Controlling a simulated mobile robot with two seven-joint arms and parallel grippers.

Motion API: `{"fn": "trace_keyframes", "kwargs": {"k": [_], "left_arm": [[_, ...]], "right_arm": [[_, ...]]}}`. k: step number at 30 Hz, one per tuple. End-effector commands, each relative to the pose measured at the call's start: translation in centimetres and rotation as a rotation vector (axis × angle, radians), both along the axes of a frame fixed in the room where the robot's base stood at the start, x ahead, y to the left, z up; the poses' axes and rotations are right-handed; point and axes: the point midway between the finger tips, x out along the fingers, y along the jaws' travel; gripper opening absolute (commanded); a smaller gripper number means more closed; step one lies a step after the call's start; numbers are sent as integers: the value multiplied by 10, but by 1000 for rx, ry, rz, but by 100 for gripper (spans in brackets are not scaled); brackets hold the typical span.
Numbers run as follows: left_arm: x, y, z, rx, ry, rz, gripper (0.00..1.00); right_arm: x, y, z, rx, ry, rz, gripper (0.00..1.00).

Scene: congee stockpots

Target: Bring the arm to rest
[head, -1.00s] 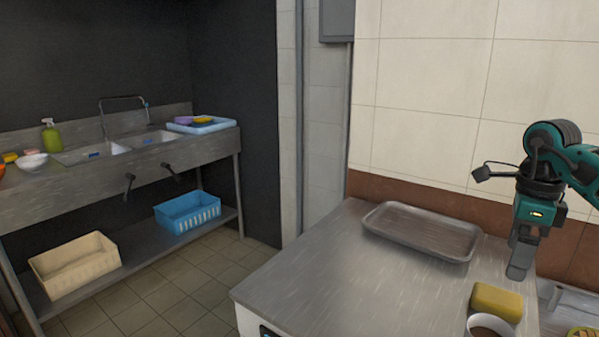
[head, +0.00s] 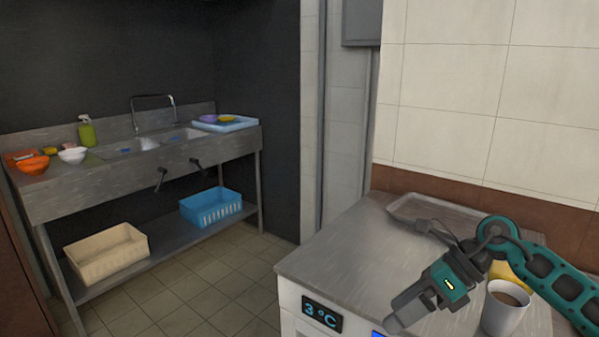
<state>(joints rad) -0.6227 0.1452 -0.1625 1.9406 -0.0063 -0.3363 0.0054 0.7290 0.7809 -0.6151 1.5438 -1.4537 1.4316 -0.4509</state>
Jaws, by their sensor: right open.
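My right arm comes in from the right in the head view. Its gripper (head: 400,312) points down and to the left, over the front part of the steel counter (head: 335,262). The gripper is open, and no object shows in it. My left gripper is not in view.
A white cup with brown liquid (head: 504,309) and a partly hidden yellow block (head: 508,277) stand by my right arm. A metal tray (head: 405,208) lies behind it. A sink unit (head: 150,165) with bowls stands at the left, with a cream crate (head: 105,255) and blue basket (head: 212,208) below.

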Motion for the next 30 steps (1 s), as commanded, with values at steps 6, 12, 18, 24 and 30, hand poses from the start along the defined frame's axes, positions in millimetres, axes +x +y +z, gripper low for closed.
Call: {"fn": "trace_keyframes", "kwargs": {"k": [6, 12, 18, 24, 30], "left_arm": [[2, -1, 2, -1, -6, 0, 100], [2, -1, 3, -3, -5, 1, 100], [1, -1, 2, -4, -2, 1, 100], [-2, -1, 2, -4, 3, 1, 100], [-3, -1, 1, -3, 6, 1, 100]], "right_arm": [[-29, 105, 3, 664, 259, -264, 94], [-28, 112, 1, 1166, 626, -692, 94], [-37, 71, -60, 1516, 1065, -1239, 94], [-100, 30, -161, 1686, 1524, -1867, 94], [-159, 20, -215, -1512, -1592, 1999, 94]]}}
